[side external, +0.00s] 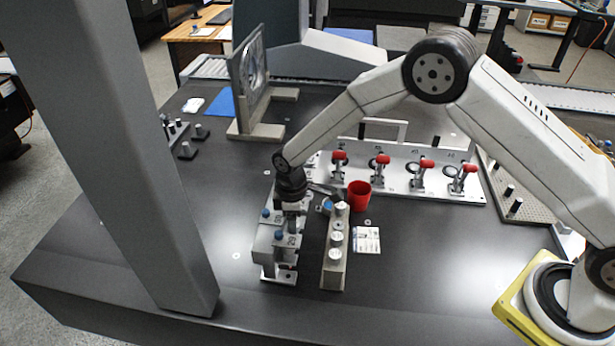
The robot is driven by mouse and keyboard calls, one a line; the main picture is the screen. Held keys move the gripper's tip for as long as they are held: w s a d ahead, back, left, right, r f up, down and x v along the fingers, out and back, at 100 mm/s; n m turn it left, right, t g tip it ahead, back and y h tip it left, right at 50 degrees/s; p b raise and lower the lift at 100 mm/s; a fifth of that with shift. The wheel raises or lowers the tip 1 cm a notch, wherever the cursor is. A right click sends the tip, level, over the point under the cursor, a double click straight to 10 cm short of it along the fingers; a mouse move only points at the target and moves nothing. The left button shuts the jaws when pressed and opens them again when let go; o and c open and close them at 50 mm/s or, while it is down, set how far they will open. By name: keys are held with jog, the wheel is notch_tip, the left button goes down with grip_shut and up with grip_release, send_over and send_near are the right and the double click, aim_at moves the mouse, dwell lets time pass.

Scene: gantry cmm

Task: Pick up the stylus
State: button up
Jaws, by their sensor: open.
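My gripper (291,208) points down over a grey fixture with blue knobs (276,245), left of the middle of the table. Its jaws are small and dark here, and I see nothing clearly held between them. I cannot make out the stylus for certain. A narrow light rack (334,268) with several round white-topped pieces stands just right of the gripper. A small blue piece (326,206) sits at its far end, close to my gripper. The gripper and wrist hide part of the fixture's far end.
A red cup (359,195) and a printed card (367,240) are right of the rack. Behind them, a metal plate (395,190) carries several red-handled clamps. A thick grey column (125,150) rises at left. The dark tabletop (420,270) is clear at front right.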

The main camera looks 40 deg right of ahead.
jog(key=shift+f, duration=0.6)
grip_shut()
